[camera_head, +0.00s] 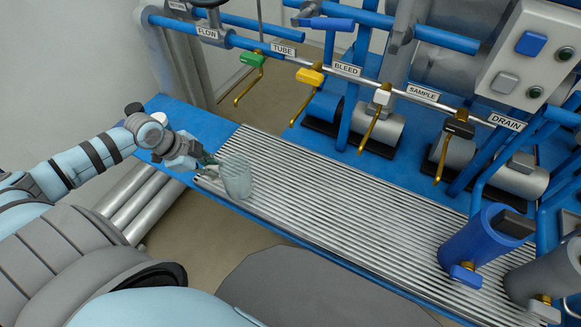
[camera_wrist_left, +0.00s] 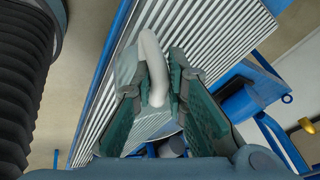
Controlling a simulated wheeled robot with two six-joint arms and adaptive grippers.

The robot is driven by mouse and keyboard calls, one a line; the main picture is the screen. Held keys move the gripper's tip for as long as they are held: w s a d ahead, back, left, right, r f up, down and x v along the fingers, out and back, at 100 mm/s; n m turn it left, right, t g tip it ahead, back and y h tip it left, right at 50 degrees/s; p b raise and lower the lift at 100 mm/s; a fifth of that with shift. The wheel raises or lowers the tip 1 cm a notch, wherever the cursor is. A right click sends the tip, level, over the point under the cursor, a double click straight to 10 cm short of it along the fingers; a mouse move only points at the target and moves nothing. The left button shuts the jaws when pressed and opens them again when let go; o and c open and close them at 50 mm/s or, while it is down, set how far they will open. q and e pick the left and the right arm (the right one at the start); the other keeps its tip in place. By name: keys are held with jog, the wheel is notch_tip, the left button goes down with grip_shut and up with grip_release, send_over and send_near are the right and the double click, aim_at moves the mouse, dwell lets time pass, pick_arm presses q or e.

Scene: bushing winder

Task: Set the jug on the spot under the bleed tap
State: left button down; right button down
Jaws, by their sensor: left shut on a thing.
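The jug (camera_head: 237,178) is pale and translucent, over the left end of the ribbed deck (camera_head: 330,205); it looks upright, but I cannot tell whether it touches. My left gripper (camera_head: 208,162) is shut on the jug from its left side. In the left wrist view the teal fingers (camera_wrist_left: 165,95) close around the jug's whitish handle (camera_wrist_left: 152,65). The BLEED label (camera_head: 346,70) is on the pipe at the back. A yellow-handled tap (camera_head: 310,77) hangs just left of it, a white-handled tap (camera_head: 381,98) just right. No spot mark is discernible on the deck. My right gripper is out of view.
A green-handled tap (camera_head: 252,59) and a black-handled tap (camera_head: 458,125) also hang over the deck's back side. A blue cylinder (camera_head: 487,238) and a grey cylinder (camera_head: 548,272) stand at the right. The middle of the deck is clear.

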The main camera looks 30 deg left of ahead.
pick_arm(q)
jog(key=shift+m, duration=0.3)
jog(key=w+d+f+b, duration=0.1)
jog(key=w+d, duration=0.1)
jog(key=w, duration=0.3)
jog(key=w+d+f+b, duration=0.1)
jog(key=w+d+b, duration=0.1)
jog(key=w, duration=0.3)
jog(key=w+d+f+b, duration=0.1)
jog(key=w+d+b, duration=0.1)
jog(key=w+d, duration=0.2)
jog(key=shift+w+f, duration=0.2)
jog(key=shift+w, duration=0.3)
jog(key=shift+w+f, duration=0.2)
jog(key=shift+w, duration=0.3)
jog(key=shift+d+r, duration=0.1)
jog(key=c, duration=1.7)
grip_release()
jog(key=shift+o, duration=0.5)
jog(key=p+v, duration=0.3)
jog(key=v, duration=0.9)
jog(key=shift+p, duration=0.3)
